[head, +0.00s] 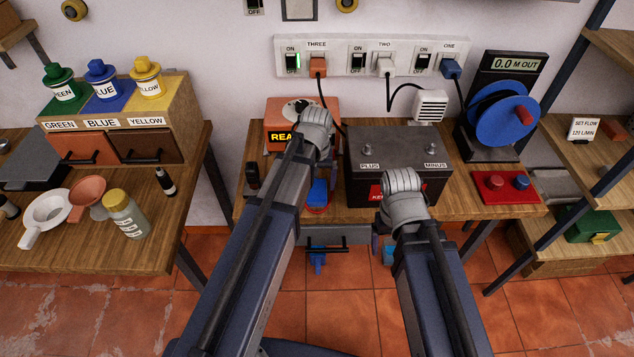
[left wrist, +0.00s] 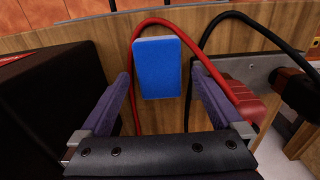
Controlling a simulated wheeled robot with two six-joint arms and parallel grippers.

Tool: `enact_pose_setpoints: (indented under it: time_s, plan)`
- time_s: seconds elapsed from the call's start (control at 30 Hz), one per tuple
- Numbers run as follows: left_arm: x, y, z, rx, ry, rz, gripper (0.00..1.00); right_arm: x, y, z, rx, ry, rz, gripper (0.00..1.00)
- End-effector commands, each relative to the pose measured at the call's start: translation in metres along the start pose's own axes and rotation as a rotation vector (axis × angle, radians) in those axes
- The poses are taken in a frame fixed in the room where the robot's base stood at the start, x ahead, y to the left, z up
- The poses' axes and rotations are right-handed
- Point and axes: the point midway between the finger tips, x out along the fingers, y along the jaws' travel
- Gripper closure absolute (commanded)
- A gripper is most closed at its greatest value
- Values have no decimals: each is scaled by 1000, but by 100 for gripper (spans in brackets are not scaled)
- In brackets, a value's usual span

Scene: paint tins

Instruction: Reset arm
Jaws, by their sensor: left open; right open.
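My left gripper (left wrist: 167,85) is open and empty in the left wrist view, its two purple fingers spread apart. A blue block (left wrist: 157,68) shows between and beyond the fingers; I cannot tell whether it touches them. A red cable (left wrist: 205,55) loops around it. My right arm is bent in front of the battery.
A red clamp (left wrist: 240,98) and a black clamp (left wrist: 300,95) lie near my left gripper. A hose reel (head: 497,115) and a red panel (head: 505,188) stand right of the battery. Paint tins (head: 103,85), funnels and a jar (head: 125,213) occupy the left bench.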

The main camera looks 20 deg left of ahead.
Motion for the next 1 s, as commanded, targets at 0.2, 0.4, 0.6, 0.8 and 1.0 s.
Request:
enact_pose_setpoints:
  time_s: [0.2,0.4,0.6,0.8,1.0]
  plan:
    - [-38,2,0,1,0,2,0,-38,4,2,0,0,0,17]
    - [-50,3,0,1,0,3,0,-50,5,3,0,0,0,17]
    - [-49,3,0,1,0,3,0,-48,5,3,0,0,0,17]
    - [-48,3,0,1,0,3,0,-47,4,3,0,0,0,17]
    - [-38,3,0,1,0,3,0,-38,4,2,0,0,0,17]
